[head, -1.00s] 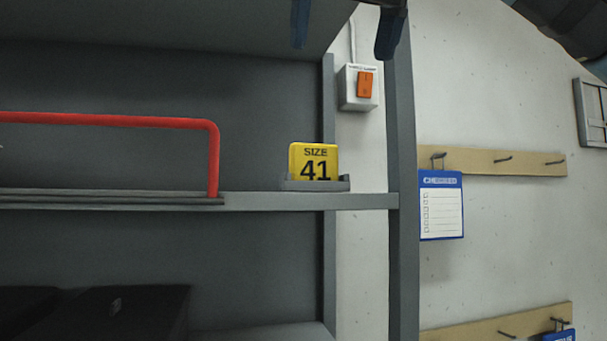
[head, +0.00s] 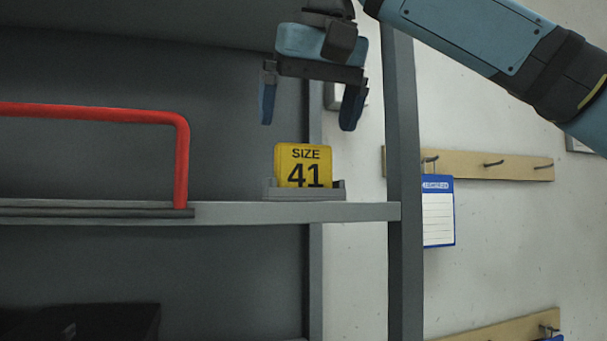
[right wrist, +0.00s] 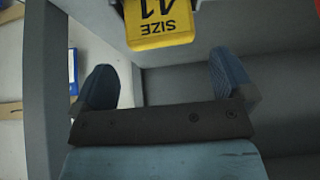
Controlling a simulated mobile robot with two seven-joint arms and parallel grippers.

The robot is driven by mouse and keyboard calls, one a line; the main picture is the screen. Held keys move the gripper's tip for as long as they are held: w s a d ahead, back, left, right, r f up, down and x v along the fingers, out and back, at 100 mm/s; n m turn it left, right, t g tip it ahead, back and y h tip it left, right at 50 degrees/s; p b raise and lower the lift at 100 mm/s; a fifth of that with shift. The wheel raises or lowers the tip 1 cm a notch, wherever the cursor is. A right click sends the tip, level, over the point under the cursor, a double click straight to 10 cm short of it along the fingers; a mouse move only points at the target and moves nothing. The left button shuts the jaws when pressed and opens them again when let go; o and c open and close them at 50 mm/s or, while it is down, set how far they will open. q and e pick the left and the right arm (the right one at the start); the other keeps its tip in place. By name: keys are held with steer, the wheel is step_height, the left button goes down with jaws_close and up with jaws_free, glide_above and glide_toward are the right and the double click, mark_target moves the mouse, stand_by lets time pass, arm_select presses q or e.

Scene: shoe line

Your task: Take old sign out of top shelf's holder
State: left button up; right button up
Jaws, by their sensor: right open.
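The yellow sign (head: 303,165) reads "SIZE 41" and stands upright in a grey holder (head: 305,196) at the right end of the top shelf. My right gripper (head: 308,112) is open and empty, above the sign with its fingers pointing down. In the right wrist view the sign (right wrist: 160,25) shows upside down beyond the two spread blue fingers (right wrist: 162,82), apart from them. The holder covers the sign's lower edge. My left gripper is not in view.
A red rail (head: 182,160) stands on the shelf left of the holder. A grey shelf post (head: 404,220) rises just right of it. A wooden hook strip (head: 505,165) and a blue-edged card (head: 438,212) hang on the wall.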

mark_target(306, 144)
steer(key=shift+a+f, duration=0.1)
steer(key=shift+f, duration=0.25)
steer(key=x, duration=0.1)
steer(key=p+x, duration=0.1)
steer(key=x, duration=0.1)
steer(key=shift+s+f, duration=0.15)
steer(key=shift+f, duration=0.3)
steer(key=shift+w+f, duration=0.3)
steer(key=shift+f, duration=0.1)
steer(key=shift+s, duration=0.1)
steer(key=c, duration=0.9)
